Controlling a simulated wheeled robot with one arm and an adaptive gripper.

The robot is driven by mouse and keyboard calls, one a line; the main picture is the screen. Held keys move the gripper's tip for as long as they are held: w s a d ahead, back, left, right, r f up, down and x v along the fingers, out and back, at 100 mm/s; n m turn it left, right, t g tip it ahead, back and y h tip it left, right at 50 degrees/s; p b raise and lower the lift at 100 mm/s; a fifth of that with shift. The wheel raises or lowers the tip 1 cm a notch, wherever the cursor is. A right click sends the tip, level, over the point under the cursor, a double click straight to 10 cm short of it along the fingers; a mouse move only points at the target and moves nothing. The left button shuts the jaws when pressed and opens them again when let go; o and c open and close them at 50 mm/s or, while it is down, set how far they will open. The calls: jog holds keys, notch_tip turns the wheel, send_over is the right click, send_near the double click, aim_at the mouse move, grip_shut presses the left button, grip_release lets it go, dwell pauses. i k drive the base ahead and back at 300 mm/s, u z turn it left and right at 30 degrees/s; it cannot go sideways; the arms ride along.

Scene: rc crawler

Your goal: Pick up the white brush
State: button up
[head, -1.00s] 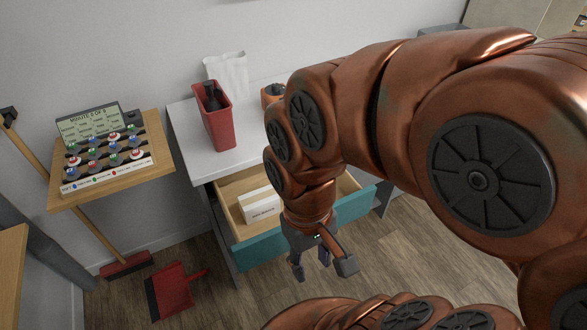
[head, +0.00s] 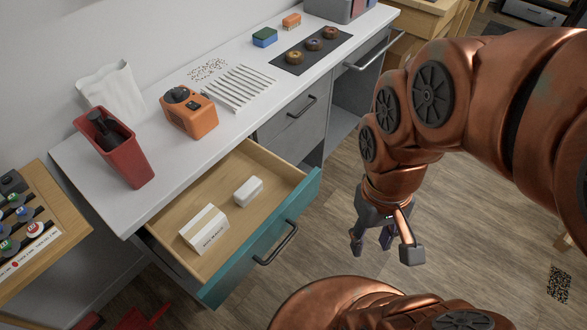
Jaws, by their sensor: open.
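No thing here plainly shows bristles or a brush shape. The open drawer (head: 262,226) with a teal front holds two white things. One is a larger white box (head: 204,230) with dark lettering on its side, nearer the left. The other is a small rounded white block (head: 248,191), to its right and further back; I cannot tell whether either is the brush. My gripper (head: 385,246) is open and empty, pointing down over the floor to the right of the drawer, apart from both.
On the white counter (head: 225,135) stand a red bin (head: 122,155) with a dark thing in it, an orange device (head: 190,112), white strips (head: 238,88), sponges (head: 264,37) and a dark mat with doughnuts (head: 307,57). The teal drawer front and its handle (head: 277,243) stick out.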

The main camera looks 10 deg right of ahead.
aim_at(252, 186)
jog(key=z, duration=0.5)
jog(key=i, duration=0.15)
jog(key=u, duration=4.15)
jog(key=k, duration=0.45)
jog(key=z, duration=1.05)
